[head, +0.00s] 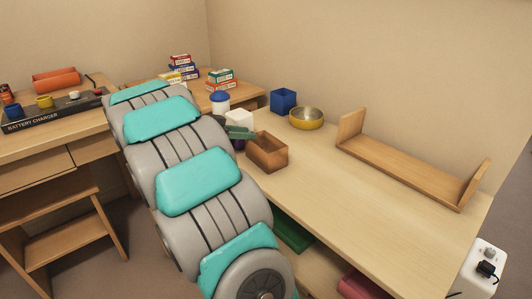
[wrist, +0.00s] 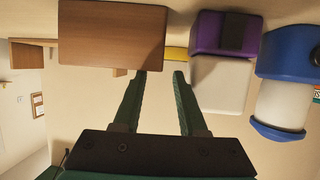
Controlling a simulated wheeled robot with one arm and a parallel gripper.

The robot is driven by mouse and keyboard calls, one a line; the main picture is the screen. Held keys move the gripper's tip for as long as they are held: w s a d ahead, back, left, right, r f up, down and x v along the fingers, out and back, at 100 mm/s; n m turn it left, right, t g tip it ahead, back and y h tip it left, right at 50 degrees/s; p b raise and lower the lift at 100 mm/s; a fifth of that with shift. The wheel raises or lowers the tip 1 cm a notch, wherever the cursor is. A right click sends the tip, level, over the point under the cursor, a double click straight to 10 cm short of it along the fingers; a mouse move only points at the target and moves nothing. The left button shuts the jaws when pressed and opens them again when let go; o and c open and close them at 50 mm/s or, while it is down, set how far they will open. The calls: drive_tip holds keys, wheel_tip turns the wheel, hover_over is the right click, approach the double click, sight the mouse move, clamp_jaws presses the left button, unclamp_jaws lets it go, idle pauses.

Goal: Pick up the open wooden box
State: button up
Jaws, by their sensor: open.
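The open wooden box (head: 268,158) is a small brown box with its open top facing up, standing on the long desk in the head view. In the wrist view one plain brown side of the box (wrist: 112,38) shows at the upper left. My gripper (wrist: 164,74) is open and its two dark green fingers hold nothing. In the wrist view the left fingertip is near the box's lower right corner; I cannot tell if they touch. In the head view my gripper (head: 245,133) is just left of the box, partly hidden by my arm.
A purple and white object (wrist: 222,60) and a blue-lidded white jar (wrist: 285,100) are beside the fingers. The desk (head: 340,205) is clear in front.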

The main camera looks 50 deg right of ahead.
drive_tip(key=x, duration=0.4)
drive_tip(key=shift+d+p, duration=0.15)
drive_tip(key=shift+p, duration=0.15)
clamp_jaws()
idle(1.1)
